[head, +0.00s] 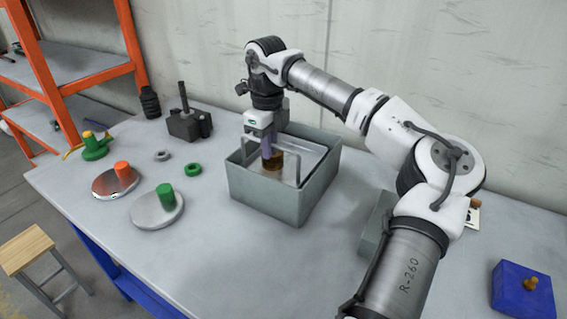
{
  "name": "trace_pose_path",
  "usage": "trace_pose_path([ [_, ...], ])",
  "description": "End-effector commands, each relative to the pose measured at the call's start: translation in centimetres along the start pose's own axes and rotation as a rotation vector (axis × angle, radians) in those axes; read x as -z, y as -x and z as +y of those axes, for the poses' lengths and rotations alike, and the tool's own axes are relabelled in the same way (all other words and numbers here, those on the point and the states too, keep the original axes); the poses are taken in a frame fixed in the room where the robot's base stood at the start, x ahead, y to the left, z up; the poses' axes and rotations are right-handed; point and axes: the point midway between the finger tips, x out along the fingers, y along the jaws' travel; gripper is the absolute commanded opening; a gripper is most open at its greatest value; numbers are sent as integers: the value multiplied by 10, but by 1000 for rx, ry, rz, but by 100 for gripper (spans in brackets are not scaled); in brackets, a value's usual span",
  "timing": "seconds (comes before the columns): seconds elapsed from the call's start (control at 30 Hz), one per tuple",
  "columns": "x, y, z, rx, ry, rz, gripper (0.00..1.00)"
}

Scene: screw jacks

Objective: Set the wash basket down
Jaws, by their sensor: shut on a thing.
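The wash basket (298,169) shows as a light grey metal frame with a raised handle, inside an open grey-green tank (262,191). My gripper (267,142) points down over the tank and is shut on the basket at its handle. A purple part and a brown-gold part show just below the gripper, within the basket. The tank walls hide the basket's underside, so I cannot tell whether it touches the tank floor.
Left of the tank are a disc with a green knob (157,208), a disc with an orange knob (115,179), two nuts and a green jack (95,146). A dark jack (184,122) stands behind. A blue block (523,290) is at right. The front middle of the bench is clear.

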Motion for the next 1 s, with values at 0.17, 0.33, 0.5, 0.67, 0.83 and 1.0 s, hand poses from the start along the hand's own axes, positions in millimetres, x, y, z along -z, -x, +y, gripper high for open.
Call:
trace_pose_path([
  [0.17,0,0,0,1,0,0,0],
  [0.33,0,0,0,1,0,-1,0],
  [0.5,0,0,0,1,0,-1,0],
  [0.67,0,-2,0,0,0,-1,0],
  [0.83,0,-9,0,-1,0,0,0],
  [1.0,0,-14,0,-2,0,1,0],
])
